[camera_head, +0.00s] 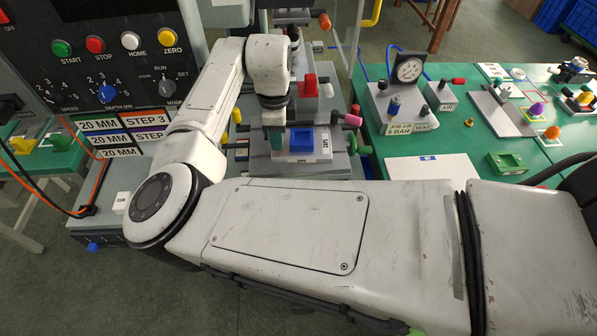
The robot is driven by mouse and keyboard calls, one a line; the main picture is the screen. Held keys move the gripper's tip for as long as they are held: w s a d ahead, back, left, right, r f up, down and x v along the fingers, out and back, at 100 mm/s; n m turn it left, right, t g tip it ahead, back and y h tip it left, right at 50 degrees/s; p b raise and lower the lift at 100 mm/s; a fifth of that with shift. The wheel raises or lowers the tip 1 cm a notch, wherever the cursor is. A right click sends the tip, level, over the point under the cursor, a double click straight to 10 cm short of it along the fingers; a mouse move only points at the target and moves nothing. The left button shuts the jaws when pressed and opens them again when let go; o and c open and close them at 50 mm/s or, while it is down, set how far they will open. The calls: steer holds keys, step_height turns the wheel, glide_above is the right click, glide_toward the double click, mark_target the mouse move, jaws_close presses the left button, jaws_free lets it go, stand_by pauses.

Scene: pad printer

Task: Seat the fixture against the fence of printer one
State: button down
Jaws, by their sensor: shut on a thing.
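The fixture (328,144) is a small grey block with a blue and white nest on top and a label on its right. It sits on the grey bed of printer one (310,172), in the upper middle of the head view. My gripper (275,132) points down at the fixture's left end. It is shut around a dark green part there, which looks like the fixture's grip; the fingertips are small and partly hidden. I cannot tell whether the fixture touches the fence, as the contact edge is too small to see.
The printer's control panel (115,50) stands at the left. A pink knob (352,121) and a red block (308,86) are close to the fixture. A green bench (395,170) at the right carries a gauge unit (408,70). My arm crosses the foreground.

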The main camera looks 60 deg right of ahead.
steer(key=shift+r, duration=0.15)
steer(key=shift+r+p, duration=2.1)
steer(key=shift+r, duration=0.35)
steer(key=shift+w+d, duration=0.3)
steer(key=shift+w, duration=0.1)
steer(key=shift+w+d+f+n+b, duration=0.15)
steer(key=shift+w+f+n+b, duration=0.15)
steer(key=shift+f, duration=0.25)
steer(key=shift+w+d+f+n+b, duration=0.15)
steer(key=shift+w+f+n, duration=0.1)
steer(key=shift+f, duration=0.7)
steer(key=shift+r+p, duration=0.1)
steer(key=shift+p, duration=0.2)
